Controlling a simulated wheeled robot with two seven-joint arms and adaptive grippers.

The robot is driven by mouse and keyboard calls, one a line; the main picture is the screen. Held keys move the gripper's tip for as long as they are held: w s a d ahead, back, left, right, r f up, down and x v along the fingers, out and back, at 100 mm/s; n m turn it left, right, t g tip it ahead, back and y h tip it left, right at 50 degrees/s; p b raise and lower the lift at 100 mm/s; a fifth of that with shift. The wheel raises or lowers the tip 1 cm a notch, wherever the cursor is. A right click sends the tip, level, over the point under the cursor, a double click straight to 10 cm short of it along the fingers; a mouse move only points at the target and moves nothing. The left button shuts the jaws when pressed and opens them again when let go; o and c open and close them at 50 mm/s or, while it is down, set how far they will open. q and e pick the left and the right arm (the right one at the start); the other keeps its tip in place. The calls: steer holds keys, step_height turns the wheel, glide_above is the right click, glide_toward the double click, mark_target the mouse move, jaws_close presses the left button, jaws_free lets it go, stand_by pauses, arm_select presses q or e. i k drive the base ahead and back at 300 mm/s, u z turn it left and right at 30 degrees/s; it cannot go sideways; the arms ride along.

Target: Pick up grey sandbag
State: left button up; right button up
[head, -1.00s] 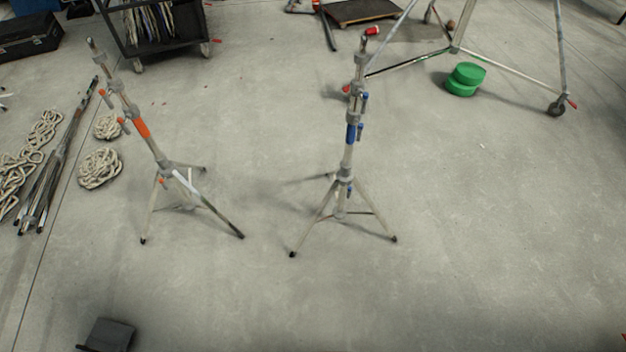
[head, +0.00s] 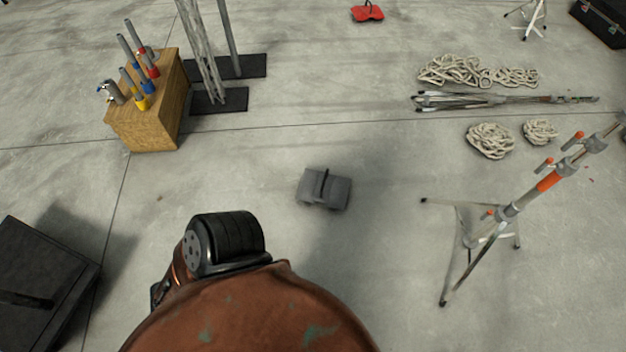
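The grey sandbag (head: 325,188) lies on the concrete floor near the middle of the head view. It is a small, dark grey, two-lobed bag with a black strap across its middle. Nothing touches it and clear floor surrounds it. Neither of my grippers shows in the head view.
A tripod stand with orange parts (head: 548,180) stands right of the sandbag. Rope coils (head: 491,140) and a bundle of poles (head: 480,101) lie behind it. A wooden box of tools (head: 146,128) and upright posts on black plates stand at back left. A black case (head: 45,270) is at lower left.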

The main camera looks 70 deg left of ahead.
mark_target(315, 186)
steer(key=u, duration=0.95)
steer(key=i, duration=1.3)
steer(key=u, duration=1.05)
